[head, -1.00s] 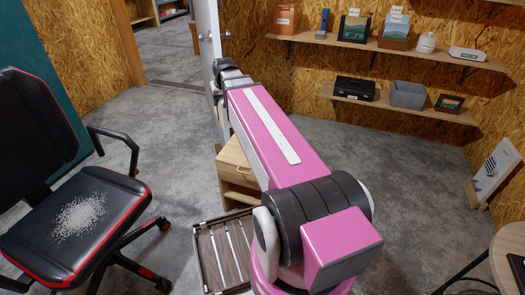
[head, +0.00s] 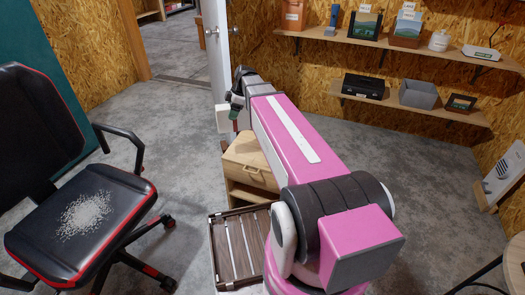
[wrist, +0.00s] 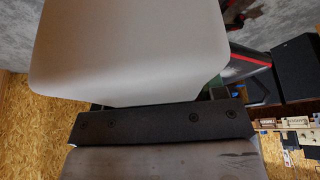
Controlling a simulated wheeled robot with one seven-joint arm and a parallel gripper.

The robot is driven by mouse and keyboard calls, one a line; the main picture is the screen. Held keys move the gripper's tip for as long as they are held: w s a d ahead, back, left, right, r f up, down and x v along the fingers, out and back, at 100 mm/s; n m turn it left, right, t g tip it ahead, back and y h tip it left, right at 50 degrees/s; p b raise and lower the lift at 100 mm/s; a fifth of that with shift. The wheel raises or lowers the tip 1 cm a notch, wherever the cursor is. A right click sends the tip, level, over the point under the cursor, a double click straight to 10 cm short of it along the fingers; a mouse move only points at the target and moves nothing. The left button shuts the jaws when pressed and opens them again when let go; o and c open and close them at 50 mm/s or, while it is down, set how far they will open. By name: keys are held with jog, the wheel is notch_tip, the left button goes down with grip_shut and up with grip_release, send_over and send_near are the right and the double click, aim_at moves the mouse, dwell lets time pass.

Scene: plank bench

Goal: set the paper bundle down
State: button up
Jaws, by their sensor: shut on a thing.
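My gripper (head: 237,104) is at the far end of my pink arm, in front of the open door in the head view. A pale, flat-faced thing (head: 222,118), which I take to be the paper bundle, shows at its left side. In the wrist view the bundle (wrist: 130,50) is a large, smooth, off-white shape with rounded corners, filling the upper left. The gripper's dark body (wrist: 160,125) lies just below it, and the gripper is shut on it. The bundle hides most of the fingers. The bundle is held in the air.
A wooden drawer cabinet (head: 247,160) stands behind my arm, and a slatted tray (head: 217,278) is in front of it. A black-and-red chair (head: 130,200) with white bits on its seat stands left. Shelves (head: 390,100) hold goods at right. Grey floor (head: 180,110) is free between.

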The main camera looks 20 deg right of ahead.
aim_at(225, 121)
jog(key=a+f+n+g, duration=0.1)
jog(key=n, duration=0.1)
jog(key=a+n+g, duration=0.1)
jog(key=n, duration=0.1)
jog(key=f+n, duration=0.1)
jog(key=n, duration=0.2)
jog(key=shift+s+a+f+g+h, duration=0.15)
jog(key=shift+a+f+g+h, duration=0.2)
jog(key=shift+a+g+h, duration=0.05)
jog(key=n, duration=0.1)
jog(key=a+f+n, duration=0.1)
jog(key=n+g+h, duration=0.1)
jog(key=shift+s+a+f+n, duration=0.15)
jog(key=shift+s+n, duration=0.15)
jog(key=shift+n, duration=0.1)
jog(key=shift+f, duration=0.15)
jog(key=shift+w+d+f, duration=0.7)
jog(key=shift+d+f, duration=1.1)
jog(key=shift+w+d+f, duration=0.7)
jog(key=shift+d+f, duration=1.1)
jog(key=shift+w+d+f, duration=0.7)
jog(key=shift+d+f, duration=1.1)
jog(key=shift+f, duration=0.1)
jog(key=o, duration=1.1)
